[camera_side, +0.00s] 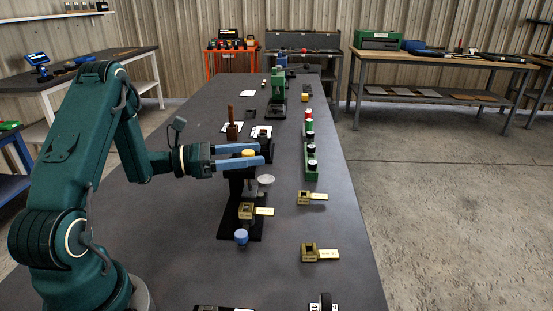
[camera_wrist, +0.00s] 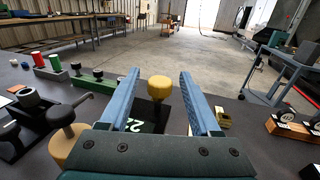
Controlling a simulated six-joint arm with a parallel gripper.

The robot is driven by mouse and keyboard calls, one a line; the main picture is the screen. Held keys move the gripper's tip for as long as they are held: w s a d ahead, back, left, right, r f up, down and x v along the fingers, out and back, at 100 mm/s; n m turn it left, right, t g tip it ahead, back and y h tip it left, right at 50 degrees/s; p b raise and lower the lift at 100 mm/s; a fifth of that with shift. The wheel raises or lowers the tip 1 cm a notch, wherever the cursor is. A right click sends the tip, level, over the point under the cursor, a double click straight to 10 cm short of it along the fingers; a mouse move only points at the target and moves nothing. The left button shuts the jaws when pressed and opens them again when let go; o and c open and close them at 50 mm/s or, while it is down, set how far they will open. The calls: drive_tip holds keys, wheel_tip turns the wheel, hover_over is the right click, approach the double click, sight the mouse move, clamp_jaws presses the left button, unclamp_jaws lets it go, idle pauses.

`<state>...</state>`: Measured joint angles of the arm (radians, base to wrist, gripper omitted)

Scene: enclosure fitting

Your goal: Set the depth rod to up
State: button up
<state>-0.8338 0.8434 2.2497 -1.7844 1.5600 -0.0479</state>
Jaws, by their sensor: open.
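A yellow knob (camera_side: 249,152), which looks like the top of the depth rod, sits at the top of a black stand fixture (camera_side: 227,222). My gripper (camera_side: 262,154) is level, with its two blue fingers open on either side of the knob. In the wrist view the same yellow knob (camera_wrist: 159,86) stands between the fingers of my gripper (camera_wrist: 160,76), with a gap on each side. The rod below the knob is mostly hidden by the finger and stand, so its height setting cannot be read.
A brass block (camera_side: 246,211) sits on the fixture's base, with a grey dish (camera_side: 265,180) above it and a blue knob (camera_side: 241,237) in front. Tagged brass blocks (camera_side: 304,198) (camera_side: 309,252) lie to the right. A green rail (camera_side: 311,172) with coloured pieces is behind.

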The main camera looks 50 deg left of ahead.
clamp_jaws()
idle(1.3)
